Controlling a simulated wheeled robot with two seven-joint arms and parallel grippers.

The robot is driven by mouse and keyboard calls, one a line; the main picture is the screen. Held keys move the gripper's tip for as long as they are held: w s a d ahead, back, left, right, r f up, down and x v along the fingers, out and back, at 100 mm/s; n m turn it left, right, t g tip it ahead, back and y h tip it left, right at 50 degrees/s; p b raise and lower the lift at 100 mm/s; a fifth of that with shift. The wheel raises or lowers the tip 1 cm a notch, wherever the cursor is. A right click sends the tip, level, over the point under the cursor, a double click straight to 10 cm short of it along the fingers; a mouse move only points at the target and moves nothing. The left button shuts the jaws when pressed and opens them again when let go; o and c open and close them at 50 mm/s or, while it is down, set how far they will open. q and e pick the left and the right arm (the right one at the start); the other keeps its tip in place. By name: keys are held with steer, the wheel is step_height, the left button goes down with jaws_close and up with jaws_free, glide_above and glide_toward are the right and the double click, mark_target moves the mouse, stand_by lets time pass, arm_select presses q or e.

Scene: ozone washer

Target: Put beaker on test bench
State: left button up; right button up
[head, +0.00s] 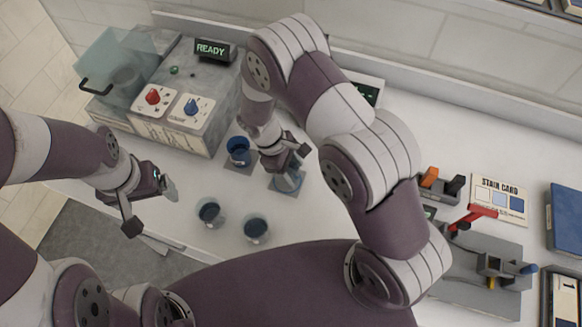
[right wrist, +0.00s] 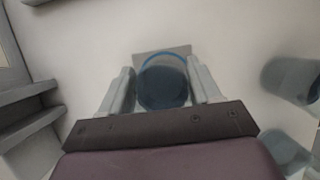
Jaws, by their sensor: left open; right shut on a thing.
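My right gripper (head: 288,166) is shut on a beaker (head: 288,182) with blue contents. In the right wrist view the held beaker (right wrist: 162,86) sits between the two pale fingers, over a grey square pad (right wrist: 145,57). I cannot tell whether it touches the pad. Another blue beaker (head: 238,149) stands on a grey pad to the left of it. My left gripper (head: 153,204) is open and empty near the front edge of the white test bench (head: 192,178).
A grey machine (head: 205,80) with a READY display (head: 212,49), a red knob and a blue knob stands at the back left, with a clear lidded chamber (head: 120,72). A stain card (head: 499,199) and a grey device (head: 480,265) with a red lever lie at the right.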

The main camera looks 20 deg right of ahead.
steer(key=shift+s+a+f, duration=0.15)
steer(key=shift+s+f, duration=0.05)
steer(key=shift+f, duration=0.25)
steer(key=shift+w+f, duration=0.2)
steer(key=shift+f, duration=0.1)
steer(key=o, duration=1.3)
steer(key=shift+r, duration=0.1)
arm_select(q)
steer(key=shift+s+a+r, duration=0.15)
steer(key=shift+s, duration=0.05)
arm_select(e)
steer(key=shift+s, duration=0.1)
steer(key=shift+r, duration=0.1)
